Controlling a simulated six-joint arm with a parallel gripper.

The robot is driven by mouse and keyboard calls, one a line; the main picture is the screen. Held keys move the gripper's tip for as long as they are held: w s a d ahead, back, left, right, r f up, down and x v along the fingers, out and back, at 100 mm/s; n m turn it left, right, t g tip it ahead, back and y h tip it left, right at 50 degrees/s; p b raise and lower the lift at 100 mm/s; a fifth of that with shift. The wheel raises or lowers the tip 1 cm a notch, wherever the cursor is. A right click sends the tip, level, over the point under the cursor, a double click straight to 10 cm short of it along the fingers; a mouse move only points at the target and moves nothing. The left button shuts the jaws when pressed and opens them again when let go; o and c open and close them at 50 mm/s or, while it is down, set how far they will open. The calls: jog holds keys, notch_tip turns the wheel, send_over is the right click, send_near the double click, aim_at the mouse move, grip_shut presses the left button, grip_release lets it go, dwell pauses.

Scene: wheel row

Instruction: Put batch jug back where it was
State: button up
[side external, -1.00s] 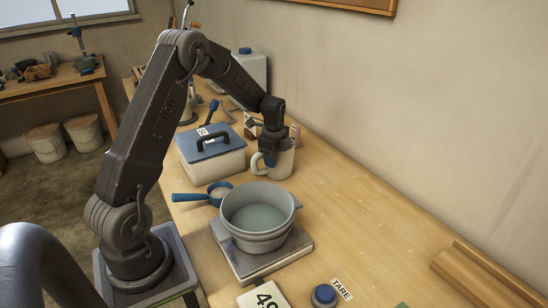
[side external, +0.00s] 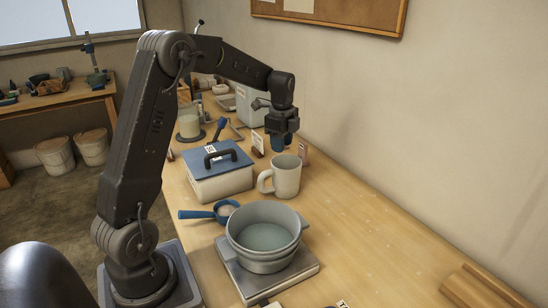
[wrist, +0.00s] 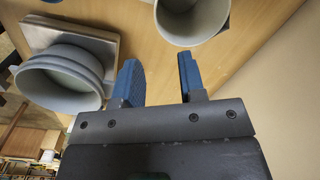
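The batch jug, a pale grey jug with a side handle (side external: 284,179), stands upright on the bench beyond the scale. Its open mouth shows at the top of the wrist view (wrist: 191,18). My gripper (side external: 278,148) is above and slightly behind the jug, apart from it. In the wrist view its two blue fingers (wrist: 158,78) are spread, with only bare bench between them. The handle is mostly hidden in the wrist view.
A grey two-handled pot (side external: 264,235) with liquid stands on a scale (side external: 240,279) in front of the jug. A blue scoop (side external: 205,214) and a blue-lidded box (side external: 218,172) are to the left. Small card stands (side external: 303,153) are behind the jug.

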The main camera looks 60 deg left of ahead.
jog(key=s+d+r+n+t, duration=0.1)
jog(key=s+d+r+n, duration=0.25)
jog(key=d+r, duration=0.35)
jog(key=s+d+r+n+t, duration=0.1)
jog(key=s+d+n+t, duration=0.3)
jog(key=s+d, duration=1.2)
jog(key=s+n, duration=0.3)
jog(key=n, duration=0.1)
jog(key=shift+s+d+r+n, duration=0.2)
jog(key=shift+d+n, duration=0.15)
